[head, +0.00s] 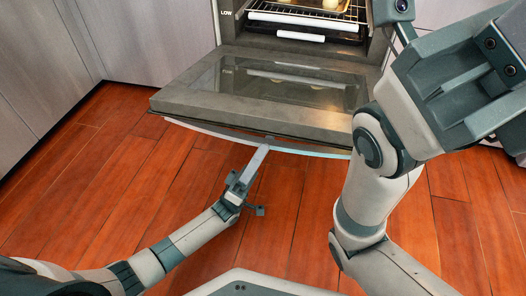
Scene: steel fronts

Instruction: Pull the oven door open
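The oven door (220,104) is swung down and lies open, close to flat, its inner side with the dark glass pane (290,85) facing up. Its pale, curved handle (310,151) runs along the near edge. My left gripper (262,152) comes from below, with its light grey fingertip at the middle of the handle. The fingers overlap in this view, so I cannot tell whether they are closed around the handle or only touch it. My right arm crosses the right side of the picture and hides the door's right end; I cannot make out its gripper.
The oven cavity (305,22) is visible at the top, with a wire rack and a tray holding light-coloured items. Grey cabinet fronts (45,75) stand at the left. The red-brown wooden floor (130,180) is clear in front of the door.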

